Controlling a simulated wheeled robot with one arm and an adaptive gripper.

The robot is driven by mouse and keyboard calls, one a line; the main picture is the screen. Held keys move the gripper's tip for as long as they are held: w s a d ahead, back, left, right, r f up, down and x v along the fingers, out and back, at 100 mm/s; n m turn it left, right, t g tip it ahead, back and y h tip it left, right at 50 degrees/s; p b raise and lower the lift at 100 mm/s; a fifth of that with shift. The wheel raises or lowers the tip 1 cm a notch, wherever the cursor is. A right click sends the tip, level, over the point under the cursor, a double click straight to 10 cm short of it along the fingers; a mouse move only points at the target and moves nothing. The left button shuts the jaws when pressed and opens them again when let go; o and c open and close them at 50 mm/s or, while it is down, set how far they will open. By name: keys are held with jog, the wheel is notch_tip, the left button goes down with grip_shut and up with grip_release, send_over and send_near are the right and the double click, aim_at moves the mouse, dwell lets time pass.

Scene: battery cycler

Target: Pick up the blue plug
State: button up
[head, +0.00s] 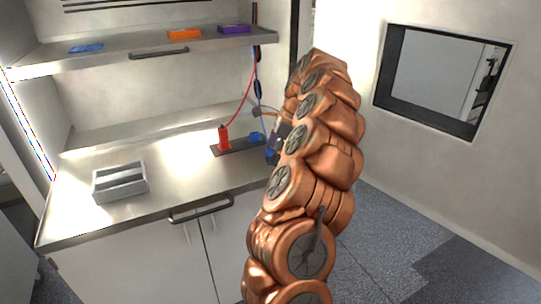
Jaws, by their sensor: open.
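A blue plug (255,137) sits on the right part of a dark strip (229,148) on the metal worktop, just right of the red plug. It is small in the head view. My gripper (270,150) is at the end of my copper arm, right of the blue plug and apart from it as far as I can tell. The arm hides much of the gripper, and its fingers are hard to make out. I see nothing held in it.
A red plug (223,137) with a red cable stands on the strip. A grey tray (120,182) is on the worktop's left. A shelf (140,52) above holds orange (184,34), purple (234,28) and blue (86,48) items. Cables hang behind the gripper. The worktop between tray and strip is clear.

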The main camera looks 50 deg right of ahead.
jog(key=shift+c, duration=0.3)
jog(key=c, duration=1.2)
jog(key=shift+r, duration=0.1)
